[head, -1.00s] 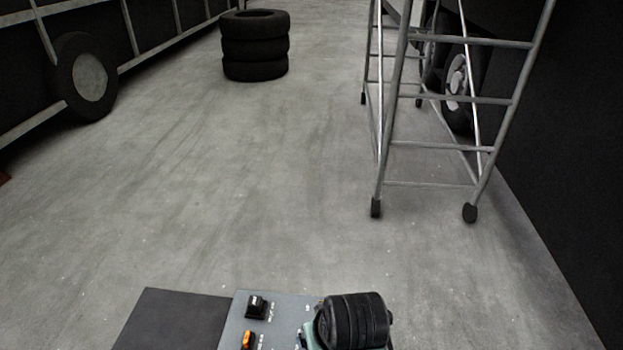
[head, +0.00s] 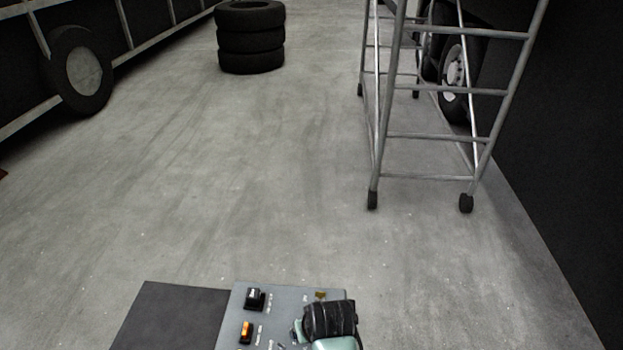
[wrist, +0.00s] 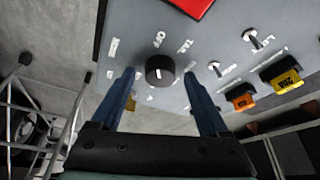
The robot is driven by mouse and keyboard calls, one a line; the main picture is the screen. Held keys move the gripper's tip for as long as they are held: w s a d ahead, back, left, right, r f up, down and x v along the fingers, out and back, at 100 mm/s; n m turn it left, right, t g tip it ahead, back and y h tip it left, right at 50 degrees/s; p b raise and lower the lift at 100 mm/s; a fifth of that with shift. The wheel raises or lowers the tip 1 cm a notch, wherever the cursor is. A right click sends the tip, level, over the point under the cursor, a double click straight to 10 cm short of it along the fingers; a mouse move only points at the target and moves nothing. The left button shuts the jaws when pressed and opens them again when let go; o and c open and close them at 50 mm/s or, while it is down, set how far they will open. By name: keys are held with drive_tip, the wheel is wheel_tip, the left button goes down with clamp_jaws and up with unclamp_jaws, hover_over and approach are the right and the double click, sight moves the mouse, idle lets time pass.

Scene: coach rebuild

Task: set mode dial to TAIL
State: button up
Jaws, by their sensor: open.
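The mode dial (wrist: 160,70) is a round black knob on a grey control panel (head: 285,300). It shows in the wrist view, with a small pale mark on its face. Small white labels ring it; they are blurred, and one at its upper right (wrist: 184,46) may read TAIL. My gripper (wrist: 158,74) is open, its two blue fingers either side of the dial in the picture. I cannot tell whether they touch it. In the head view my arm's dark end covers the panel's right part and the dial is hidden.
Two toggle switches (wrist: 215,68) (wrist: 253,40), an orange rocker (wrist: 240,97) and a yellow rocker (wrist: 282,77) lie right of the dial. A red part (wrist: 190,6) is at the top. A tyre stack (head: 251,38) and a wheeled scaffold (head: 430,135) stand beyond on open floor.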

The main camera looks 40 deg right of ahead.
clamp_jaws()
idle(0.4)
drive_tip(key=shift+m, duration=0.3)
drive_tip(key=m, duration=0.1)
drive_tip(key=m+g+h+p, duration=0.1)
drive_tip(key=m, duration=0.1)
drive_tip(key=shift+w+a+r+m+p, duration=0.1)
drive_tip(key=shift+w+a+m+p, duration=0.05)
drive_tip(key=shift+m+p, duration=0.15)
drive_tip(key=m+g, duration=0.1)
drive_tip(key=m, duration=0.1)
drive_tip(key=m+h, duration=0.1)
drive_tip(key=m, duration=0.2)
drive_tip(key=shift+w+g+b, duration=0.1)
drive_tip(key=shift+g+b, duration=0.2)
drive_tip(key=shift+g, duration=0.1)
drive_tip(key=shift+m, duration=0.4)
